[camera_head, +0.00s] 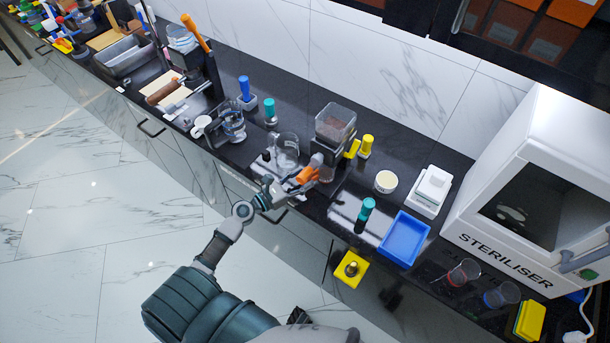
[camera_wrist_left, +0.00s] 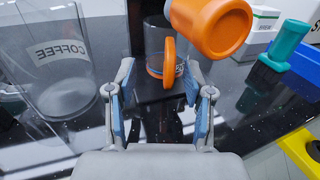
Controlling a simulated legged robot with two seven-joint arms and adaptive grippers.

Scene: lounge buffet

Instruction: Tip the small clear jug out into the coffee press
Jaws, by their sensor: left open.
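A tall clear vessel marked COFFEE (camera_wrist_left: 62,65), which looks like the coffee press, stands upright on the dark counter; it also shows in the head view (camera_head: 286,146). A smaller clear vessel (camera_wrist_left: 156,45), likely the small jug, stands to its right, partly hidden behind an upright orange tab (camera_wrist_left: 168,62). Whether the tab is its handle I cannot tell. My left gripper (camera_wrist_left: 157,90) is open, its fingers on either side of the tab's lower part, with no clear grip; in the head view it is beside the orange parts (camera_head: 306,174). My right gripper is not in view.
A thick orange knob (camera_wrist_left: 212,24) hangs close above the left fingers. A grinder with a clear hopper (camera_head: 335,122) stands behind. A blue tray (camera_head: 404,240), a white tub (camera_head: 386,182) and the steriliser (camera_head: 530,190) are to the right.

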